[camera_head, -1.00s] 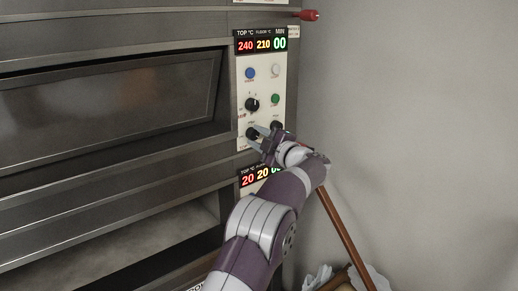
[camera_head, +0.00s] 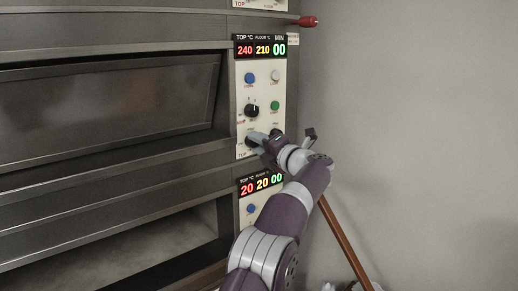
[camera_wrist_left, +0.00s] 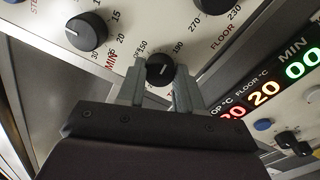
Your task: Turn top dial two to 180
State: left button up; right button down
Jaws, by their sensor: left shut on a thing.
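The top dial (camera_head: 251,141) is a black knob at the lower left of the upper oven panel (camera_head: 241,92), partly hidden by my gripper. The wrist view shows the dial (camera_wrist_left: 160,68) with a white pointer line, between printed numbers 150 and 180. My left gripper (camera_wrist_left: 158,75) is shut on the dial, one finger on each side. In the head view the left gripper (camera_head: 257,141) reaches the panel from the lower right. The display (camera_head: 260,50) above reads 240, 210 and 00. My right gripper is in neither view.
Another black dial (camera_head: 276,134) is close beside the gripper, and one (camera_head: 251,110) is just above. A lower display (camera_head: 261,184) reads 20, 20, 00. A red-tipped handle (camera_head: 308,21) sticks out above. A brown pole (camera_head: 343,240) leans by the wall.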

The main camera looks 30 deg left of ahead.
pick_arm(q)
jog(key=shift+f+n, duration=0.2)
jog(key=shift+n, duration=0.3)
jog(key=o, duration=1)
jog(key=shift+r, duration=0.1)
jog(key=shift+o, duration=0.2)
jog(key=b+v, duration=0.4)
jog(key=v, duration=0.8)
jog(key=shift+d, duration=0.35)
